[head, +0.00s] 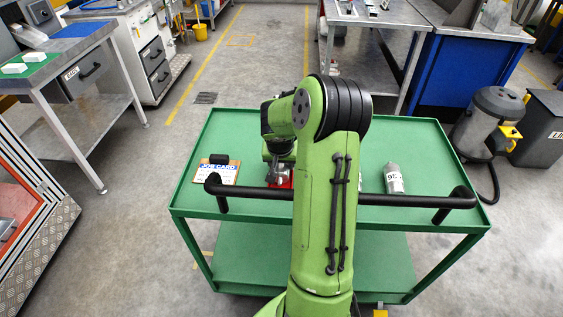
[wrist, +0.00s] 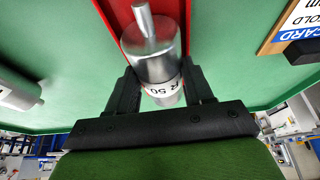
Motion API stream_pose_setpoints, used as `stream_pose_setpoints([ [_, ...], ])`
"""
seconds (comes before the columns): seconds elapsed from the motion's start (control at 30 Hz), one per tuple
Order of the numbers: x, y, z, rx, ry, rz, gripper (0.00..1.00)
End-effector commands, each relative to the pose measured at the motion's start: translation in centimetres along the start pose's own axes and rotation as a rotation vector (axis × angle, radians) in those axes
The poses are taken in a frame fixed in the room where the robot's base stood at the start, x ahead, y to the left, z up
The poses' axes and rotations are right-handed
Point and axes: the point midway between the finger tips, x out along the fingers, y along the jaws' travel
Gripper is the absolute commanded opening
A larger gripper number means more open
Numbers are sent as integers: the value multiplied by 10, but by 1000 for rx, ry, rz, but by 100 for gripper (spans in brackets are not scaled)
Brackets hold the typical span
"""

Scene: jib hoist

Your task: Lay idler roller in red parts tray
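A silver idler roller (wrist: 158,64) with a thin end shaft and a white label reading "R 50" shows in the wrist view. My gripper (wrist: 160,78) has a dark finger close against each side of it and appears shut on it. The red parts tray (wrist: 180,12) is a narrow red strip behind the roller in the wrist view. In the head view a small part of the red tray (head: 286,182) shows on the green cart, mostly hidden by my arm. I cannot tell whether the roller touches the tray floor.
On the green cart (head: 425,160), a grey labelled cylinder (head: 394,178) lies right of my arm, and a job card clipboard (head: 218,172) lies to the left. A black handle bar (head: 405,200) crosses the cart's near side.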

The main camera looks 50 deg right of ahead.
Motion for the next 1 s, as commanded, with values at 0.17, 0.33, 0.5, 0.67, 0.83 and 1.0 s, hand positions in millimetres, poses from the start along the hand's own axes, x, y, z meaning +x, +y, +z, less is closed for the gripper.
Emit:
stream_pose_setpoints([
  [0.17,0,0,0,0,1,0,77],
  [0.33,0,0,0,0,1,0,81],
  [0.5,-4,0,0,0,0,1,81],
  [0.67,-37,0,-2,-1,5,2,81],
  [0.83,-88,1,-2,0,5,2,81],
  [1.0,-132,0,-2,-1,6,1,81],
])
